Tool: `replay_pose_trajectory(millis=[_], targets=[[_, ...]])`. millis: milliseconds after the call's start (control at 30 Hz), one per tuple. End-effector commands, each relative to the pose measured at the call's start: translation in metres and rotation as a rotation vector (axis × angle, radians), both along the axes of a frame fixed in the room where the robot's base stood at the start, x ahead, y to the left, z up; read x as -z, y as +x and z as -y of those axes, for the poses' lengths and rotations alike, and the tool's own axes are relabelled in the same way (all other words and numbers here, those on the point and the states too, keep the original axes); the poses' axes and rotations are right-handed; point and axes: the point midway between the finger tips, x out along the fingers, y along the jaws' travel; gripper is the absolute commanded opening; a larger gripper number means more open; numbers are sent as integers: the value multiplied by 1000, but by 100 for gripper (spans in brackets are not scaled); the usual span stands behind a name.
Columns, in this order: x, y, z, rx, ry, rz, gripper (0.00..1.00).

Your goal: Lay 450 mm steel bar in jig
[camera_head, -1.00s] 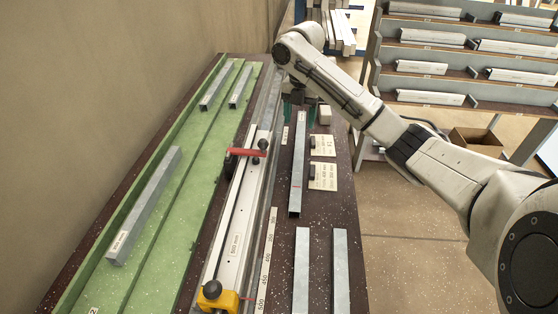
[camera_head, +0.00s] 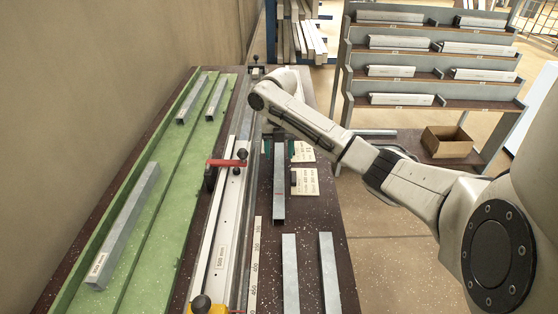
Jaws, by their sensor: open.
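A grey steel bar (camera_head: 279,196) lies lengthwise on the dark bench, right of the jig; I cannot read a length on it. My gripper (camera_head: 278,149) points down over its far part with open jaws, a dark finger showing on each side of the bar. Contact with the bar is hidden. The jig is a long pale metal rail (camera_head: 228,215) with a red-handled clamp (camera_head: 226,163) and a yellow stop (camera_head: 207,306) at the near end. A ruler strip (camera_head: 255,262) runs along its right side.
Two more bars (camera_head: 290,272) (camera_head: 328,272) lie nearer on the bench. Printed cards (camera_head: 305,183) lie right of the gripper. A green tray (camera_head: 155,225) at left holds several bars. A stocked rack (camera_head: 435,65) and cardboard box (camera_head: 447,142) stand beyond.

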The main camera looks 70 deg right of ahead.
Motion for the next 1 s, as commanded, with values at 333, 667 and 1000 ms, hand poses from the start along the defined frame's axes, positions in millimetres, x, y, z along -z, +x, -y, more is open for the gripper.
replay_pose_trajectory(millis=[333,667,1000], targets=[[23,0,0,0,-1,0,62],[22,0,0,0,-1,0,41],[22,0,0,0,-1,0,8]])
